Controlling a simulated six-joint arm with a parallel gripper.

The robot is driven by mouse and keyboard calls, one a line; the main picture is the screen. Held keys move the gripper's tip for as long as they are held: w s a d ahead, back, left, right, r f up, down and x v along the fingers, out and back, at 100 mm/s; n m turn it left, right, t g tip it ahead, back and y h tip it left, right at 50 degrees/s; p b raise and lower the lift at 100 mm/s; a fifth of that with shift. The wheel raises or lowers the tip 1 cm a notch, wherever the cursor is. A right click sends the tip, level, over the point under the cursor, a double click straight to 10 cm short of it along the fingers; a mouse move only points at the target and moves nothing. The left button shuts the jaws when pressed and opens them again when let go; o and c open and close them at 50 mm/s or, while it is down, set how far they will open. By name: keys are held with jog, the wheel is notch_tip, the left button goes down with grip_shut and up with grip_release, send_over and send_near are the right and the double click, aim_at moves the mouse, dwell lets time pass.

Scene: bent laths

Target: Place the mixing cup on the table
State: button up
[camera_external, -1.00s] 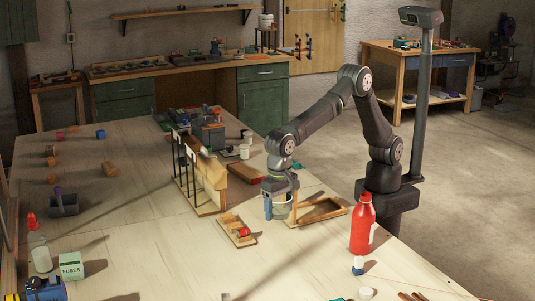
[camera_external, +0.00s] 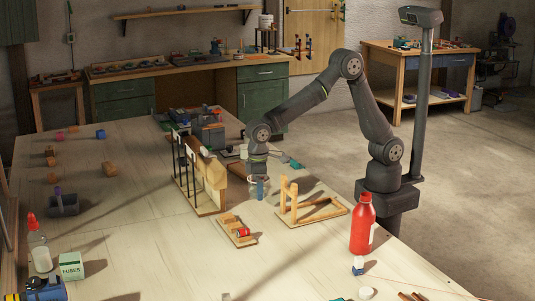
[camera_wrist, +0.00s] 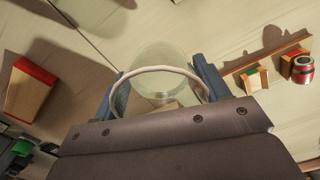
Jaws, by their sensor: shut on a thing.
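The mixing cup (camera_wrist: 165,60) is a clear, slightly greenish cup with a pale rim. In the wrist view it sits between the two blue fingers of my gripper (camera_wrist: 158,92), which is shut on it. In the external view my gripper (camera_external: 257,187) points down over the table (camera_external: 160,230), just right of the upright wooden stand. Only a little of the cup shows there, beside the blue finger. I cannot tell whether the cup's base touches the table.
The wooden stand with upright boards (camera_external: 208,185) is close on my gripper's left. A wooden frame with posts (camera_external: 315,210) stands to the right. A small wooden rack (camera_external: 238,230) lies in front, and a red bottle (camera_external: 362,225) stands farther right. The left-middle table is open.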

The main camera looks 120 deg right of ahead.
jog(key=shift+s+d, duration=0.1)
jog(key=shift+d, duration=0.2)
jog(key=w+a+r+m, duration=0.1)
jog(key=a+m, duration=0.5)
jog(key=a, duration=0.8)
jog(key=w+a+r+m, duration=0.2)
jog(key=a+r+m, duration=0.2)
jog(key=a, duration=1.1)
jog(key=m, duration=0.3)
jog(key=shift+a+r, duration=0.2)
jog(key=shift+a, duration=0.05)
jog(key=shift+w, duration=0.1)
send_over(309, 270)
notch_tip(309, 270, down, 7)
jog(key=shift+w+a+f, duration=0.1)
jog(key=shift+f, duration=1.75)
